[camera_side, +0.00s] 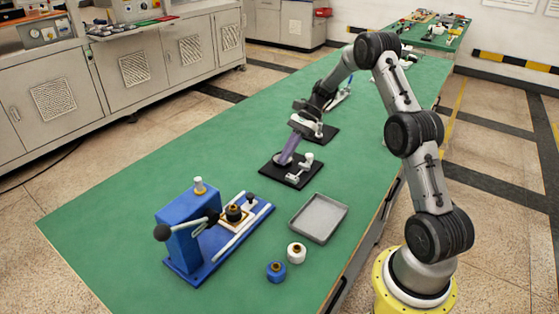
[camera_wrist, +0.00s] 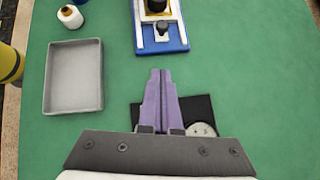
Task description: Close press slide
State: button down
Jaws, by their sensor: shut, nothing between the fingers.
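The blue press (camera_side: 182,235) stands on the near part of the green table, with a black-knobbed lever (camera_side: 185,228) on its body. Its slide (camera_side: 235,214), a pale plate carrying a dark round part, sits between white rails on the blue base, outside the press body. A small black knob (camera_side: 250,197) stands at the slide's far end; the slide's end and knob (camera_wrist: 162,28) also show at the top of the wrist view. My gripper (camera_side: 284,161) has purple fingers, shut and empty, above a black plate, apart from the press. The fingers (camera_wrist: 160,72) point toward the slide in the wrist view.
The black plate (camera_side: 300,177) with a white fitting lies below my gripper; another (camera_side: 325,134) lies behind. Green table between gripper and slide is clear.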

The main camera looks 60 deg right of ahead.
aim_at(237, 209)
jog(key=x, duration=0.8)
jog(key=shift+a, duration=0.2)
jog(key=shift+w+a+r, duration=0.1)
jog(key=shift+a, duration=0.45)
jog(key=shift+w+a, duration=0.15)
jog(key=shift+a, duration=0.45)
jog(key=shift+w+a, duration=0.1)
jog(key=shift+a, duration=0.5)
jog(key=shift+a, duration=0.1)
jog(key=a, duration=0.9)
jog(key=shift+a, duration=0.4)
